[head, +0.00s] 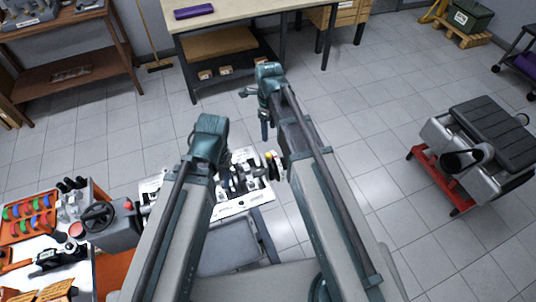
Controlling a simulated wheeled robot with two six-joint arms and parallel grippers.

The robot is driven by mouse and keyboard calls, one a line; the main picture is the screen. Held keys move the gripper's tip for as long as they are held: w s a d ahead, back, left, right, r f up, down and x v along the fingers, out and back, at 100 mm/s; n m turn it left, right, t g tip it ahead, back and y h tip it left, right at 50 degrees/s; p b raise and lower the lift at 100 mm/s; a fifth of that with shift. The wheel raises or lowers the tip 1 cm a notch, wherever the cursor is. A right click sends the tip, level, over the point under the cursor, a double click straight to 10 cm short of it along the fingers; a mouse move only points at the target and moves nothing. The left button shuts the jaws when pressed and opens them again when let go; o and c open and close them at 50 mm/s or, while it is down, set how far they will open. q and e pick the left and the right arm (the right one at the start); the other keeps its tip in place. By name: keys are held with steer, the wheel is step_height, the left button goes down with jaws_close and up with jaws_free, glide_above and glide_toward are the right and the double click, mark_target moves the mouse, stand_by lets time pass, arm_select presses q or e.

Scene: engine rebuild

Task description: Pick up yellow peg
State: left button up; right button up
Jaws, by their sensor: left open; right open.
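A small yellow thing (269,156), which may be the yellow peg, shows beside the right edge of the white printed sheet (229,208). It is just left of my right arm and too small to make out clearly. My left arm reaches up from the bottom and covers the left part of the sheet. My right arm reaches farther up, past the sheet towards the workbench. I cannot make out the fingers of either gripper. The arms' far ends hide what is under them.
Several dark and metal parts lie on the sheet. A workbench (245,11) stands at the back. An engine on a red stand (440,178) is at right. Floor between is clear.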

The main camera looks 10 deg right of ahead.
steer(key=b, duration=0.8)
glide_above(268, 154)
steer(key=shift+d+f, duration=0.1)
steer(key=shift+f, duration=4.25)
steer(key=shift+b, duration=0.3)
step_height(268, 154, down, 5)
steer(key=b, duration=0.5)
steer(key=shift+f, duration=0.15)
jaws_close()
